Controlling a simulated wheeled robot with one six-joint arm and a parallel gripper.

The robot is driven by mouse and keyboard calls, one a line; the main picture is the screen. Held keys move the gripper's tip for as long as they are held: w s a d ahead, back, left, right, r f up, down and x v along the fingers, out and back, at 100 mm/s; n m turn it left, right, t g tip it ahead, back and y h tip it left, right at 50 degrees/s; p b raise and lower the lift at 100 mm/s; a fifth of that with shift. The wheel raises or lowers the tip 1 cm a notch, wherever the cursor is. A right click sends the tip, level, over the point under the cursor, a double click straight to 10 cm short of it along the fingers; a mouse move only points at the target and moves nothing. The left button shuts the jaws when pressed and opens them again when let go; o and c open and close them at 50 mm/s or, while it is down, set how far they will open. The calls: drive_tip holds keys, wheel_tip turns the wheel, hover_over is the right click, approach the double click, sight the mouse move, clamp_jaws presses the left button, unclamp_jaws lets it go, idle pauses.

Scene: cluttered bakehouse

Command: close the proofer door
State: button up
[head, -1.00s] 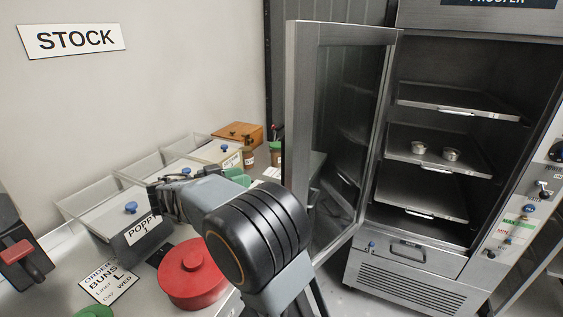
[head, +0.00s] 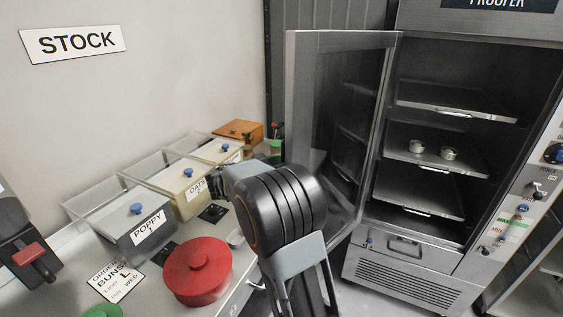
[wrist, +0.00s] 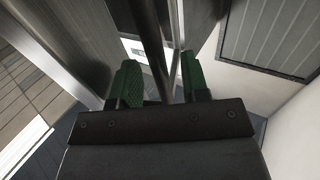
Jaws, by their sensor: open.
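The proofer door (head: 345,120), glass in a steel frame, stands wide open at the left of the proofer (head: 440,250). The proofer's inside and shelves are exposed. In the head view my arm reaches in front of the door's lower left part, and my gripper is hidden behind my own arm. In the wrist view my gripper (wrist: 161,83) shows two green-padded fingers, set apart. A long metal bar or edge (wrist: 164,50) runs between and beyond the fingers. I cannot tell whether it is the door's frame or handle, or whether the fingers touch it.
Ingredient bins (head: 140,235) line the counter at left, with a red lidded pot (head: 197,275) near its front edge. A wooden box (head: 238,131) stands at the back. Two small metal cups (head: 449,153) sit on a proofer shelf. Control knobs (head: 555,153) line the proofer's right side.

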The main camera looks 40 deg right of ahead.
drive_tip(key=shift+d, duration=0.25)
clamp_jaws()
idle(0.3)
